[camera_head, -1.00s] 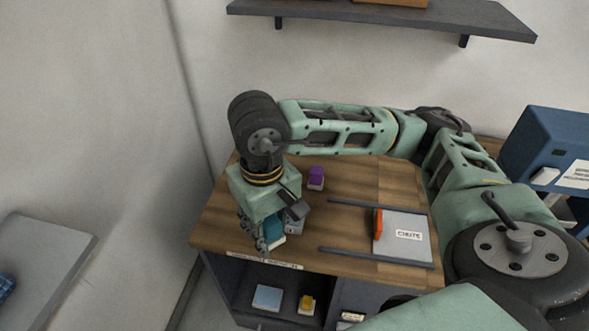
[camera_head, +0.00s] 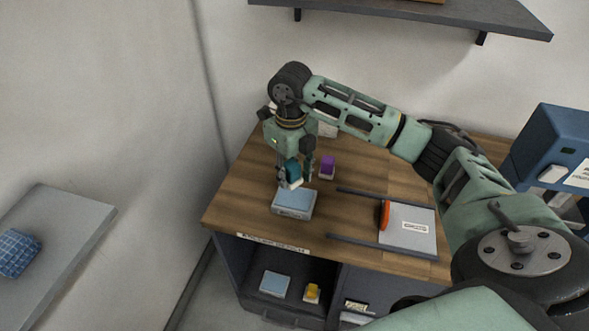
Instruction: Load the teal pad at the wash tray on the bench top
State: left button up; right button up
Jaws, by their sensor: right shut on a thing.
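My right gripper (camera_head: 291,176) points down over the bench top (camera_head: 230,208) and is shut on a teal pad (camera_head: 291,172) with a pale underside. It holds the pad just behind and above a small tray (camera_head: 293,205) with a light blue top. I cannot tell whether the pad touches that tray's rear edge. I cannot read any label that names this the wash tray. A purple-topped pad (camera_head: 327,165) stands to the right of the gripper. My left gripper is not in view.
A grey sliding plate with an orange edge (camera_head: 408,229) lies between dark rails on the right of the bench. The shelf below holds a light blue block (camera_head: 275,283) and a yellow piece (camera_head: 312,292). A blue machine (camera_head: 548,150) stands far right. A grey side table (camera_head: 70,235) is at left.

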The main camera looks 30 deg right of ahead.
aim_at(295, 198)
jog(key=shift+w+d+f+m, duration=0.2)
jog(key=shift+d+m, duration=0.25)
jog(key=shift+m, duration=0.35)
jog(key=shift+d+f+m, duration=0.1)
jog(key=shift+d+m, duration=0.05)
jog(key=shift+m, duration=0.25)
jog(key=shift+f+b, duration=0.35)
jog(key=shift+f, duration=0.5)
notch_tip(295, 198, down, 4)
jog(key=b, duration=0.3)
jog(key=shift+f, duration=0.2)
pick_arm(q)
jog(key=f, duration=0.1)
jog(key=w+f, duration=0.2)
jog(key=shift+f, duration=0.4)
pick_arm(e)
jog(key=shift+d, duration=0.1)
pick_arm(q)
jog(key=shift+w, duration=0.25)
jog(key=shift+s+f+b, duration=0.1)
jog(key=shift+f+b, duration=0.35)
jog(key=shift+b, duration=0.1)
pick_arm(e)
jog(key=shift+f, duration=0.55)
